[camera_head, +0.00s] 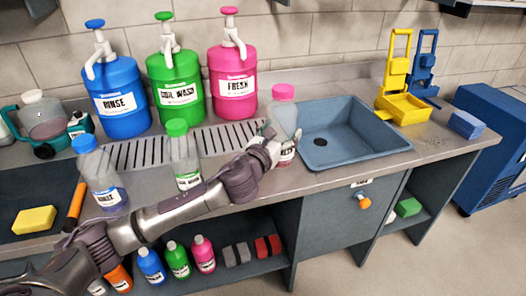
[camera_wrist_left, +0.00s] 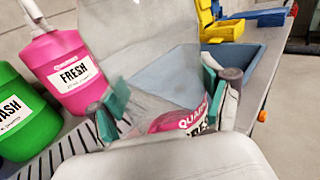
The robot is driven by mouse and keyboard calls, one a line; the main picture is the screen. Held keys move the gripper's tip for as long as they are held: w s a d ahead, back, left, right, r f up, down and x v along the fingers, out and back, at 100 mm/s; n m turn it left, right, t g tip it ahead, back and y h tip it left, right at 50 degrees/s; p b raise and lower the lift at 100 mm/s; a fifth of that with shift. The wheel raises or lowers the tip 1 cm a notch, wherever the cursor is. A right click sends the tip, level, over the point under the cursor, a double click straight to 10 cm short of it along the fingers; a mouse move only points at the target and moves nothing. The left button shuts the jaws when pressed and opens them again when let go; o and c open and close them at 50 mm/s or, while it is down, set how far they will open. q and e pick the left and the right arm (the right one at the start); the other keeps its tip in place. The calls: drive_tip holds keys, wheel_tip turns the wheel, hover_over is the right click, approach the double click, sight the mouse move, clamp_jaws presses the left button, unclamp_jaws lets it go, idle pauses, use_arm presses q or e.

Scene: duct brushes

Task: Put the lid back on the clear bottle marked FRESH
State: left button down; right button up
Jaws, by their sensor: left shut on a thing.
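A clear bottle (camera_head: 284,115) with a pink lid (camera_head: 283,91) on its top stands upright at the left edge of the sink. My left gripper (camera_head: 278,140) is shut around its lower body, and its fingers hide part of the label. In the left wrist view the clear bottle (camera_wrist_left: 150,60) fills the space between the green-padded fingers of the gripper (camera_wrist_left: 163,103). A pink label shows low on it, only partly readable, so I cannot read FRESH there. The lid is out of that view. My right gripper is not in view.
Blue RINSE (camera_head: 113,88), green COIL WASH (camera_head: 178,84) and pink FRESH (camera_head: 234,80) pump jugs stand behind. Clear bottles with blue (camera_head: 97,165) and green (camera_head: 183,150) lids stand to the left. The empty sink (camera_head: 350,115) lies right of the held bottle.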

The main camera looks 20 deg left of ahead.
use_arm(q)
drive_tip(key=w+a+f, duration=0.1)
drive_tip(key=a+f, duration=0.2)
drive_tip(key=a, duration=0.2)
drive_tip(key=shift+w+a+f, duration=0.15)
drive_tip(key=shift+w+a, duration=0.05)
drive_tip(key=shift+f+b, duration=0.65)
drive_tip(key=shift+f, duration=1.4)
unclamp_jaws()
drive_tip(key=shift+f, duration=0.15)
